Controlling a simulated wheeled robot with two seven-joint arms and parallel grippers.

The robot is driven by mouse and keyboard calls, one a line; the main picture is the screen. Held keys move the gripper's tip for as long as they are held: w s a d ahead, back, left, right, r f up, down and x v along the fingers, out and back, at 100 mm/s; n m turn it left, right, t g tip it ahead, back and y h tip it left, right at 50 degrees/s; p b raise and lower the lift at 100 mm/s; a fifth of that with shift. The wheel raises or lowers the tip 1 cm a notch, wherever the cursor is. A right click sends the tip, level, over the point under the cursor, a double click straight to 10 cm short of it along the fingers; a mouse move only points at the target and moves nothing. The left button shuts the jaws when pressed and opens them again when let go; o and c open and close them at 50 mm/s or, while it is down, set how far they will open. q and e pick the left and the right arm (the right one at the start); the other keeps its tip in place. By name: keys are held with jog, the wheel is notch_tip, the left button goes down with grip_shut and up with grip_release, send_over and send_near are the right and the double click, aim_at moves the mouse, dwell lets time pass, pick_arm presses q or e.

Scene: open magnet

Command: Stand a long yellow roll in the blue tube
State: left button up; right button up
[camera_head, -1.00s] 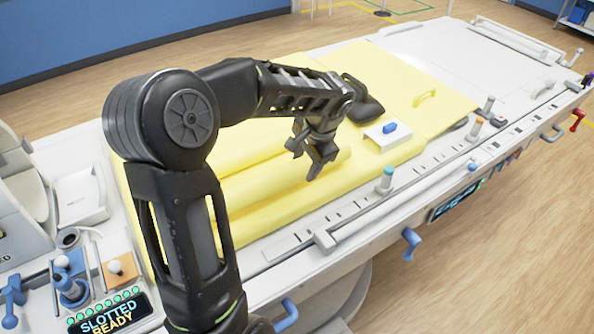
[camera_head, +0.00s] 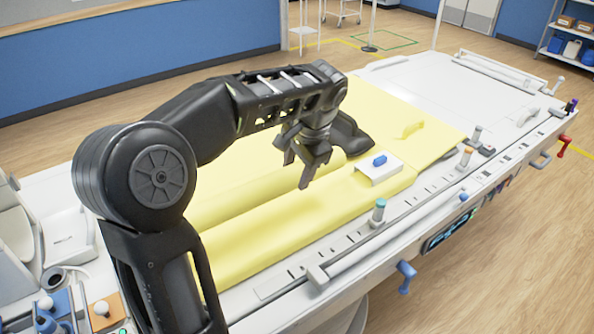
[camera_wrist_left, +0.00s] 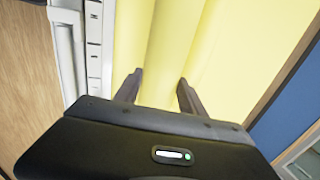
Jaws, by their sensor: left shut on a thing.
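My left gripper (camera_head: 306,172) points down over the yellow padded surface, in the middle of the head view. In the left wrist view its two fingers (camera_wrist_left: 158,92) stand apart on either side of a long yellow roll (camera_wrist_left: 165,50), and the gripper is shut on it. In the head view a long rounded yellow roll (camera_head: 260,193) runs under the gripper; my arm hides part of it. I cannot make out the blue tube clearly; a blue fixture (camera_head: 68,325) at the lower left is cut off by the frame. My right gripper is not in view.
A white block with a blue knob (camera_head: 379,168) sits on the pad right of the gripper. A grey post with a green top (camera_head: 378,210) stands on the rail at the near edge. The white bed top (camera_head: 420,72) at the back is clear.

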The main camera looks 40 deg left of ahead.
pick_arm(q)
jog(key=w+d+f+m, duration=0.1)
jog(key=w+d, duration=0.4)
jog(key=d, duration=0.5)
jog(key=w+d+f+m, duration=0.1)
jog(key=w+d+f, duration=0.2)
jog(key=d, duration=0.8)
jog(key=shift+w+m+t, duration=0.3)
jog(key=shift+w+t, duration=0.1)
jog(key=shift+w, duration=0.55)
jog(key=shift+d+f, duration=0.1)
jog(key=shift+f, duration=0.05)
